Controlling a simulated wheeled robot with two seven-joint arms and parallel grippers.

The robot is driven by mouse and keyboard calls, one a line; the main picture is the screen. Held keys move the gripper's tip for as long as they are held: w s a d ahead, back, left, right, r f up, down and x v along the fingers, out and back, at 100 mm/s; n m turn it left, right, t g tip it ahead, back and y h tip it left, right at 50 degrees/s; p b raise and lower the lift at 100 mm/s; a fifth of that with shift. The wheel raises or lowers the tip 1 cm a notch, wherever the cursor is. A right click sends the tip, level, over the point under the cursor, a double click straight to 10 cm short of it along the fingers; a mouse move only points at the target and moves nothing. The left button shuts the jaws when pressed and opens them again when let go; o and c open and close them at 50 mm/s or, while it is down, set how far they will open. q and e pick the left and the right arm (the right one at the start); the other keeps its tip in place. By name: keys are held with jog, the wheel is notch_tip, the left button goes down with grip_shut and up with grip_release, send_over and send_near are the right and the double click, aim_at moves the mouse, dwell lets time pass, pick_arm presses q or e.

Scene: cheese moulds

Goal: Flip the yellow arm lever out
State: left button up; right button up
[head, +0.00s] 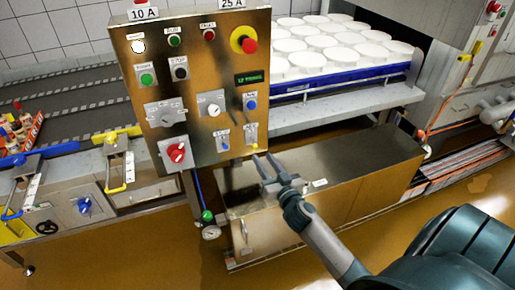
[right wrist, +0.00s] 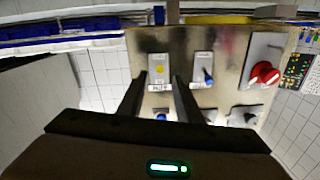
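The yellow-tipped lever (head: 253,141) sits on a pale plate at the lower right of the metal control panel (head: 190,60). Its tip hangs near the plate's lower edge in the head view. In the upside-down right wrist view, the yellow tip (right wrist: 159,69) shows ahead of and between the fingertips, with a small label beside it. My right gripper (head: 264,158) is open and empty, just below and in front of this lever, with no visible contact. It also shows in the right wrist view (right wrist: 156,84). My left gripper is not in view.
A red rotary switch (head: 177,152) is further left. A red emergency button (head: 249,45) is higher up. A steel cabinet (head: 350,160) stands below right.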

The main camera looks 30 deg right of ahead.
aim_at(257, 149)
jog(key=w, duration=0.3)
jog(key=w+d, duration=0.1)
jog(key=w, duration=0.1)
jog(key=shift+p, duration=0.3)
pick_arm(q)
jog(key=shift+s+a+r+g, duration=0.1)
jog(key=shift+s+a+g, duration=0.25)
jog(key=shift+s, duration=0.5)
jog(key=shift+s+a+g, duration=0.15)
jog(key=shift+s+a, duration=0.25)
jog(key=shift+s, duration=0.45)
pick_arm(e)
jog(key=shift+w, duration=0.5)
grip_shut()
